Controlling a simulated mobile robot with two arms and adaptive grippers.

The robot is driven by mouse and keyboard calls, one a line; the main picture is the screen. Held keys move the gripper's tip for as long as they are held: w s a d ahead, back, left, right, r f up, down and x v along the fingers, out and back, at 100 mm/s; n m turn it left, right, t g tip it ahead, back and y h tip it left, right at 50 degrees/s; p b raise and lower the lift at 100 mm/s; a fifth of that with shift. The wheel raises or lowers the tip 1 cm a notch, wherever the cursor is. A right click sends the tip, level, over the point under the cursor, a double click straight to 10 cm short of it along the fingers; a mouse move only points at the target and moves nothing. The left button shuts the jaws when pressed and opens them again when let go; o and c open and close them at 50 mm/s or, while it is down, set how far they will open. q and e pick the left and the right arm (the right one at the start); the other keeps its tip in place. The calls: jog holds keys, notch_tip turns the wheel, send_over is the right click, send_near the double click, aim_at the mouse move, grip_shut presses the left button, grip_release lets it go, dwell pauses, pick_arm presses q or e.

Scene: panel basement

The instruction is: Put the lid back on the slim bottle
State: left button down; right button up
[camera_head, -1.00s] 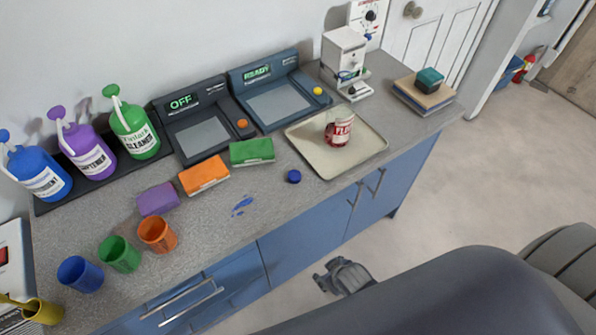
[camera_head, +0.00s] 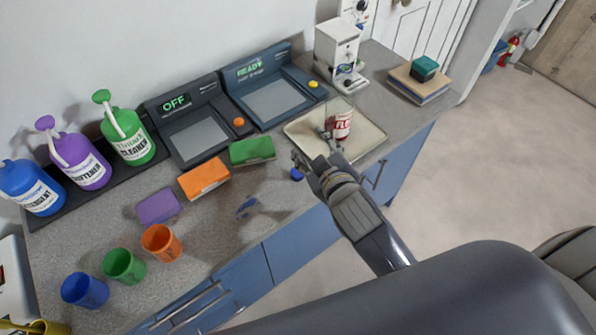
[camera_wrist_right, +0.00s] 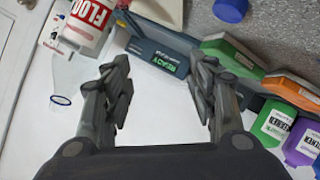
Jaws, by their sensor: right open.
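The slim bottle (camera_head: 342,124) stands upright on the cream tray (camera_head: 372,146), clear with a red and white label and no lid on top. In the right wrist view the bottle (camera_wrist_right: 90,18) appears upside down at the upper left. A blue lid (camera_head: 296,174) lies on the counter left of the tray; it also shows at the top of the right wrist view (camera_wrist_right: 230,9). My right gripper (camera_head: 313,150) is open and empty, near the lid and left of the bottle. In the wrist view its fingers (camera_wrist_right: 162,75) are spread with nothing between them. My left gripper is out of view.
Green (camera_head: 252,150), orange (camera_head: 204,177) and purple (camera_head: 158,206) blocks lie left of the lid. Two dark devices (camera_head: 270,95) and a white machine (camera_head: 338,50) stand behind. Blue smear (camera_head: 247,206) marks the counter.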

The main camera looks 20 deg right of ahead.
jog(key=w+a+r+n+t+y, duration=0.3)
jog(key=a+r+n+y, duration=0.25)
jog(key=r, duration=0.35)
jog(key=w+a+r+n+t+y, duration=0.2)
jog(key=a+r+n+t+y, duration=0.15)
jog(key=a+r+n, duration=0.5)
jog(key=s+a+r+n+g+y, duration=0.1)
jog(key=s+a+n+g+y, duration=0.3)
jog(key=a+n+g+y, duration=0.45)
jog(key=s+a+r+n+g+y, duration=0.1)
jog(key=s+a+n+g+y, duration=0.3)
jog(key=n+g, duration=0.55)
notch_tip(320, 180, down, 13)
jog(key=d+n+g+h, duration=0.2)
jog(key=n+g+h, duration=0.1)
jog(key=n+h, duration=0.75)
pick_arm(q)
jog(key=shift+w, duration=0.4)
pick_arm(e)
jog(key=w+d+f+h, duration=0.2)
jog(key=d+h, duration=0.3)
jog(key=d, duration=0.5)
jog(key=w+d+f+n+h, duration=0.1)
jog(key=d+h, duration=0.4)
jog(key=d, duration=0.6)
jog(key=shift+w+d+f+t+h, duration=0.3)
jog(key=shift+w+f+t, duration=0.25)
jog(key=shift+w, duration=0.7)
